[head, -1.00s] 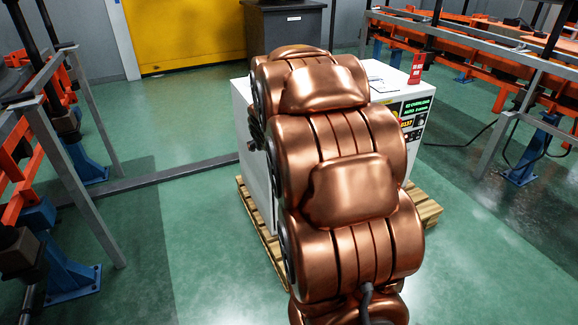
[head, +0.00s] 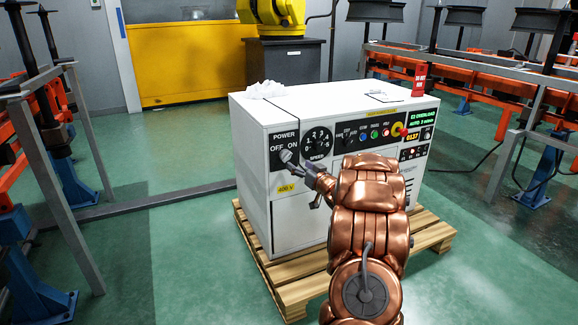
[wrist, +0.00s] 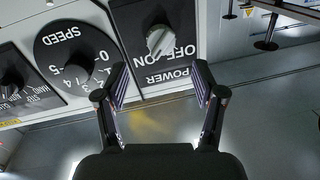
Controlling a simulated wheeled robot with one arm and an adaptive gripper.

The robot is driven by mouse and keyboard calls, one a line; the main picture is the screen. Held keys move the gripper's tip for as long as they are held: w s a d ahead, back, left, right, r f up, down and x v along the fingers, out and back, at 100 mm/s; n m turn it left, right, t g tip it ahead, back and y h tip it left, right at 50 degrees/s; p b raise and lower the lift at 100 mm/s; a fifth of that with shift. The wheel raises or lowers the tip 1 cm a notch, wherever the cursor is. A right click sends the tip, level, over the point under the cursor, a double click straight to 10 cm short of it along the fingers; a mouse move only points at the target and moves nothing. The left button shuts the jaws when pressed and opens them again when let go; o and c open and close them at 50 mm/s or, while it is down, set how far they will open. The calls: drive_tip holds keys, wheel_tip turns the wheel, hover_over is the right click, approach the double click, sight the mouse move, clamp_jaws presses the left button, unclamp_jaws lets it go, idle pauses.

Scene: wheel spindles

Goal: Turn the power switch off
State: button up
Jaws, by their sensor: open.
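The power switch is a light grey rotary knob on a black plate marked POWER, OFF and ON. In the wrist view the knob (wrist: 160,40) sits upside down at top centre, and its bar appears to slant toward the ON side. In the head view the POWER plate (head: 284,138) is at the left end of the white cabinet's front. My gripper (wrist: 160,82) is open and empty, its two dark fingers spread below the knob in the wrist view, with a gap to it. In the head view my arm reaches to the plate's lower right, and the gripper partly hides that area.
A round SPEED dial (head: 316,141) is close beside the switch. Buttons and a yellow-ringed red knob (head: 398,131) are farther right. The cabinet (head: 350,92) stands on a wooden pallet (head: 420,240). Metal frames flank both sides. Green floor at front left is clear.

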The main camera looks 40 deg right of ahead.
sight(289, 158)
drive_tip(key=b+x, duration=0.1)
drive_tip(key=x, duration=0.5)
drive_tip(key=shift+w+f+b, duration=0.1)
drive_tip(key=shift+w+b, duration=0.05)
drive_tip(key=shift+b, duration=0.2)
drive_tip(key=shift+w+d, duration=0.15)
drive_tip(key=shift+w, duration=0.5)
drive_tip(key=shift+c, duration=0.2)
drive_tip(key=c, duration=1.1)
